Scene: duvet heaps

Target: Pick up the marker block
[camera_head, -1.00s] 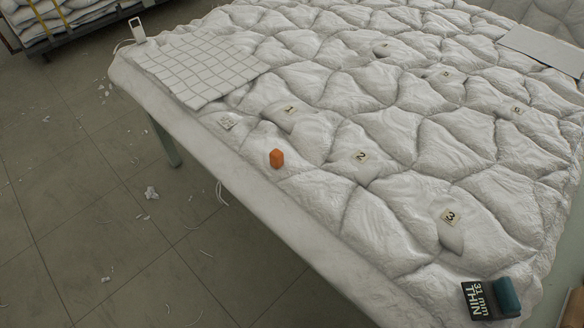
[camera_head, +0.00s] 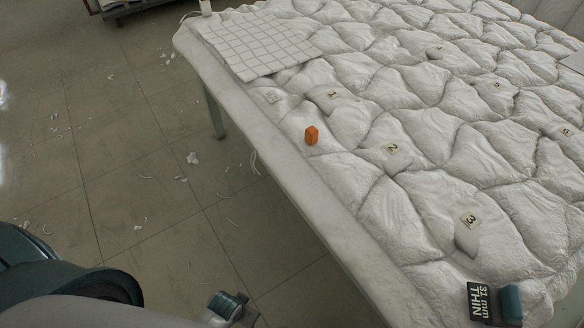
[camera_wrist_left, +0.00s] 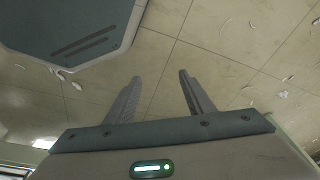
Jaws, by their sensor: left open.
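An orange block (camera_head: 311,135) stands upright on the white quilted duvet, near its left edge and beside the label marked 1. A teal block (camera_head: 511,303) lies at the lower right of the duvet, next to a dark card (camera_head: 480,302) reading "31 mm THIN". I cannot tell from the pictures which block is called the marker. In the left wrist view my left gripper (camera_wrist_left: 158,85) is open and empty, its fingers over the bare floor. My left arm shows at the lower left of the head view, well apart from both blocks. My right gripper is out of view.
The duvet (camera_head: 420,200) covers a table with bumpy folds and small numbered labels, including 2 (camera_head: 392,148) and 3 (camera_head: 468,220). A white grid sheet (camera_head: 262,45) lies at the back left. The tiled floor (camera_head: 130,190) beside the table holds only small scraps.

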